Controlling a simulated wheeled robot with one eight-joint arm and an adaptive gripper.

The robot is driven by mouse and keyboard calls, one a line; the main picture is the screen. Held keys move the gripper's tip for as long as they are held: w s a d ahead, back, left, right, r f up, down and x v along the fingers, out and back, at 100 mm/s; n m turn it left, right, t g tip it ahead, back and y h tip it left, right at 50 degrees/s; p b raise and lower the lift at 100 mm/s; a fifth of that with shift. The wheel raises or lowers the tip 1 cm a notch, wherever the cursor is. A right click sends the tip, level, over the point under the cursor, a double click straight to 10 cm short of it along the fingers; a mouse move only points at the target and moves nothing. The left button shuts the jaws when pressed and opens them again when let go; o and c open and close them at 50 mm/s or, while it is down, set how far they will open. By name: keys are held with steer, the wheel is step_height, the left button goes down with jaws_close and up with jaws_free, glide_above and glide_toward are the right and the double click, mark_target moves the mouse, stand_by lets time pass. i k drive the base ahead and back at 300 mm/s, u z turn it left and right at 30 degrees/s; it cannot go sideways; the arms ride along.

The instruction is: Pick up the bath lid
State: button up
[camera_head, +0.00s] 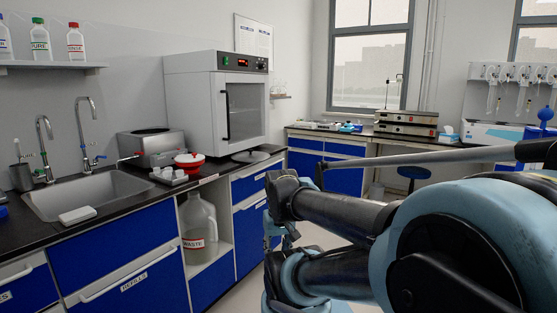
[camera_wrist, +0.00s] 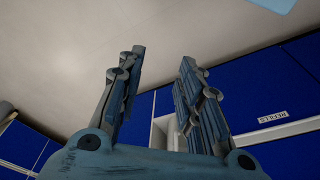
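A flat round grey disc (camera_head: 250,156) lies on the dark counter in front of the oven in the head view; it looks like the bath lid, though no handle can be made out. A steel box, likely the bath (camera_head: 152,143), stands to its left with a dark top. My gripper (camera_wrist: 163,56) is open and empty in the wrist view, its two fingers well apart over floor and blue cabinet fronts. The lid is not in the wrist view. In the head view my arm covers the right side, and my fingers cannot be made out clearly.
A red-and-white round container (camera_head: 189,161) and a small white rack (camera_head: 169,175) stand between bath and disc. The white oven (camera_head: 217,100) rises behind the disc. The sink (camera_head: 87,192) is at left. A waste jug (camera_head: 198,229) sits in an open bay below the counter.

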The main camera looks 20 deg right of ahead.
mark_target(249, 155)
steer(key=z, duration=0.6)
steer(key=i, duration=1.45)
steer(key=u, duration=0.3)
